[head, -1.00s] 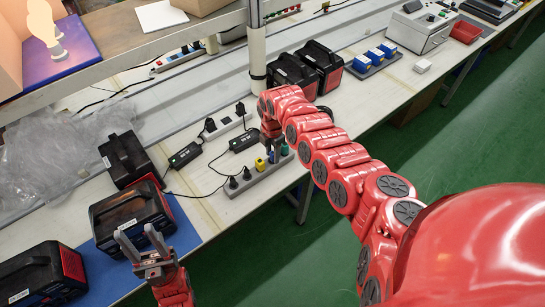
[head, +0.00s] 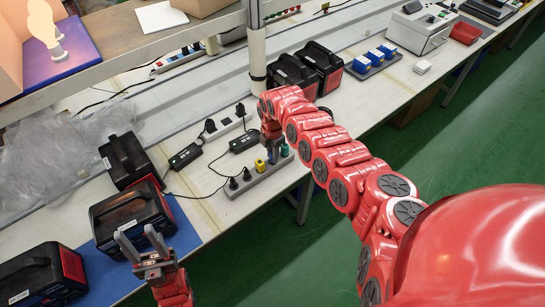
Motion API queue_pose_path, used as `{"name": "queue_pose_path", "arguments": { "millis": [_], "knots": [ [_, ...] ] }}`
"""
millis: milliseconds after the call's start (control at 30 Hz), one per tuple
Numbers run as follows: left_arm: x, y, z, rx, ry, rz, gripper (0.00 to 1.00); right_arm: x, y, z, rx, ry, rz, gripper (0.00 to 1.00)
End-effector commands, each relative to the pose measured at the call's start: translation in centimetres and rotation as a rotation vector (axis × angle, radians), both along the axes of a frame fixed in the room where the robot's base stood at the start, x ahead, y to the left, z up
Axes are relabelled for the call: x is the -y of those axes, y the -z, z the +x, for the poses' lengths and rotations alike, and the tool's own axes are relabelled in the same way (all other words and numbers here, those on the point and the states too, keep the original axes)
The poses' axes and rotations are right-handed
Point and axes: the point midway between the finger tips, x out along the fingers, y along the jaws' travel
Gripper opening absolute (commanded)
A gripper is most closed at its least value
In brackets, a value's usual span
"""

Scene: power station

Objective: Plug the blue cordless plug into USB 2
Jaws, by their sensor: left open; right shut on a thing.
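The grey power strip (head: 246,183) lies near the front edge of the white table. My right gripper (head: 271,148) points down over its right part, shut on the small blue plug (head: 272,158). The plug is mostly hidden, and I cannot tell whether it is seated in the strip. A yellow plug (head: 260,165) is just left of it and a green plug (head: 284,150) just right of it. Labels on the strip, including USB 2, are too small to read. My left gripper (head: 142,244) is open and empty, in front of a black-and-red power unit (head: 132,217).
Black plugs stand in the strip's left end. Black adapters (head: 185,156) with cables lie behind it. A metal post (head: 257,50) and two black power units (head: 290,72) stand behind my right arm. A plastic bag (head: 60,155) lies at left.

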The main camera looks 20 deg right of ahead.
Motion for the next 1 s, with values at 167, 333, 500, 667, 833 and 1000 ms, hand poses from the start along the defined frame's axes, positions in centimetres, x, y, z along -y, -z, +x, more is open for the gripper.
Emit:
{"name": "queue_pose_path", "arguments": {
  "millis": [167,333,500,667,833,1000],
  "knots": [
    [0.0,-0.7,0.0,0.0,0.0,0.0,0.5,0.0,-0.9,0.0,0.001,0.001,0.0,0.0],
    [0.0,-1.6,0.0,0.0,0.0,0.0,0.5,0.0,-1.9,0.0,0.001,0.001,0.0,0.0],
    [0.0,-2.3,0.0,0.0,0.0,0.0,0.5,0.0,-2.8,0.0,0.001,0.001,0.0,0.0],
    [0.0,-3.1,0.0,0.0,0.0,0.0,0.5,0.0,-3.7,0.0,0.0,0.001,0.0,0.0],
    [0.0,-3.8,0.0,0.0,0.0,0.0,0.5,0.0,-4.6,0.0,0.0,0.0,0.0,0.0],
    [0.0,-4.6,0.0,0.0,0.0,0.0,0.5,0.0,-5.5,0.0,0.0,0.0,0.0,0.0]
  ]
}}
